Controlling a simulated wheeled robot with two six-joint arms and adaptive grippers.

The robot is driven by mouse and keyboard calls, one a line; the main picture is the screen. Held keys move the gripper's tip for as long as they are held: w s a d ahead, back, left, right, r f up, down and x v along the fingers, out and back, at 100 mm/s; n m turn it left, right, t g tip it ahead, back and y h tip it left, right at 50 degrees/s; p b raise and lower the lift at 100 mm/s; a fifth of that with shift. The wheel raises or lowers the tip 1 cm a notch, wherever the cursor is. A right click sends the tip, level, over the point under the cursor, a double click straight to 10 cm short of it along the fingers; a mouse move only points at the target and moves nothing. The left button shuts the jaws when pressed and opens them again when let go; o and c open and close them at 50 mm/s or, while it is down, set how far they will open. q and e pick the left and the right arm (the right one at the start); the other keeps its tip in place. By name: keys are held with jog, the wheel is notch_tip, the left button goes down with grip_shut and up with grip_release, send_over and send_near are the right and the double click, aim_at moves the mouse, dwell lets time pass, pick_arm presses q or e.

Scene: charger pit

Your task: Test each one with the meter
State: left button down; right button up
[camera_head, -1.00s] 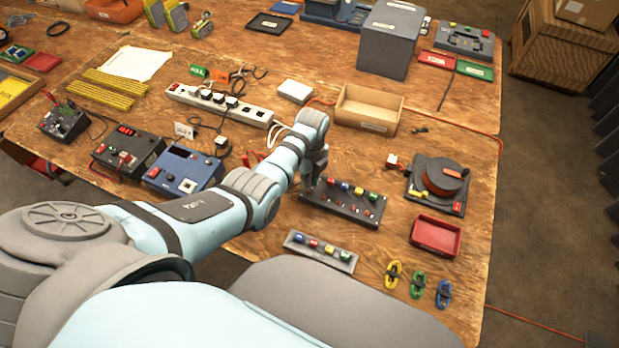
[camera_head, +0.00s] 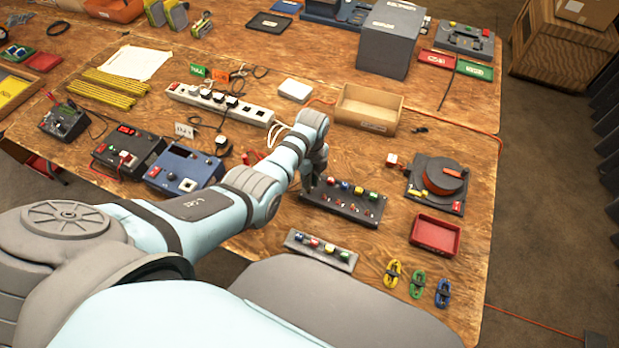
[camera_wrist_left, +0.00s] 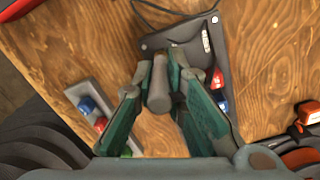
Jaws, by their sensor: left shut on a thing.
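My left gripper (camera_head: 314,184) is at the left end of a black board (camera_head: 342,206) with a row of coloured pieces. In the left wrist view my left gripper (camera_wrist_left: 159,68) is shut on a grey cylindrical piece (camera_wrist_left: 158,88), just beside that board (camera_wrist_left: 190,48). I cannot tell whether the piece touches the board. A grey strip (camera_head: 320,252) with several coloured pieces lies nearer me. A blue box with a small display (camera_head: 184,167) and a dark box with a red display (camera_head: 126,150) stand to the left; I cannot tell which is the meter. My right gripper is not in view.
A wooden box (camera_head: 367,108) and a white power strip (camera_head: 219,104) are behind. Yellow, green and blue loops (camera_head: 416,284) lie near the front edge.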

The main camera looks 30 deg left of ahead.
pick_arm(q)
jog(key=shift+f, duration=0.1)
jog(key=c, duration=1.2)
grip_release()
notch_tip(320, 180, up, 4)
jog(key=p, duration=0.3)
jog(key=shift+f, duration=0.25)
jog(key=shift+r+p, duration=0.5)
jog(key=shift+r, duration=1.5)
